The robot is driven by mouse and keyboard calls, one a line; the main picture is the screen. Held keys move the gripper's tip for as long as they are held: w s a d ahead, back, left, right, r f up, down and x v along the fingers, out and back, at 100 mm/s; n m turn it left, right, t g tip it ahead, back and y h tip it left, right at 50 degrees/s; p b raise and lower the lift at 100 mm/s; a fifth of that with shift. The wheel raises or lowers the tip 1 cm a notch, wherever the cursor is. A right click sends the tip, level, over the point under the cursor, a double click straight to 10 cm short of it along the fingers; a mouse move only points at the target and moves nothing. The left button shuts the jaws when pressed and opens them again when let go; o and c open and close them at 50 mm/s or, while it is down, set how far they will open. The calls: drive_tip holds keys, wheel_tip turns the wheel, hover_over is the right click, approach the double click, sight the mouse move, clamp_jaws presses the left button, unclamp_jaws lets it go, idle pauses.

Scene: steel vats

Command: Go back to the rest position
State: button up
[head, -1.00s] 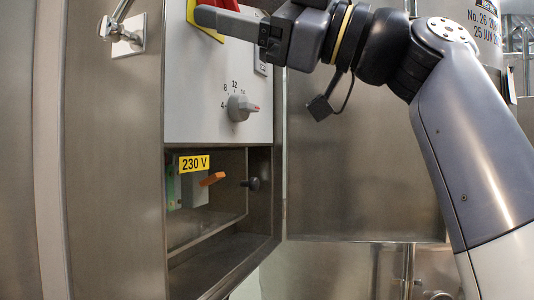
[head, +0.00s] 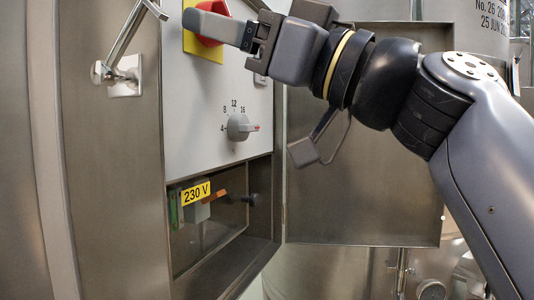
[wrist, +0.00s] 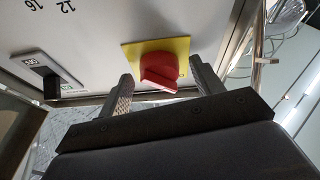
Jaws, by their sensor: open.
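A red rotary switch on a yellow plate shows on the light grey panel; the red knob (wrist: 160,72) is clear in the wrist view, the yellow plate (head: 203,50) in the head view. My gripper (wrist: 161,78) is open. In the wrist view its fingers stand apart on either side of the knob, with gaps to it and nothing held. In the head view my gripper (head: 212,27) is in front of the switch and hides part of it. I cannot tell how far the fingertips are from the panel.
A grey dial (head: 238,126) sits lower on the panel. Below is an open recess with a 230 V label (head: 195,192) and an orange lever (head: 215,196). A steel door (head: 350,160) stands open behind my arm. A metal handle (head: 125,70) is at left.

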drive_tip(key=shift+m+p, duration=0.4)
drive_tip(key=shift+m, duration=0.2)
drive_tip(key=shift+f+t, duration=0.1)
drive_tip(key=shift+t, duration=0.2)
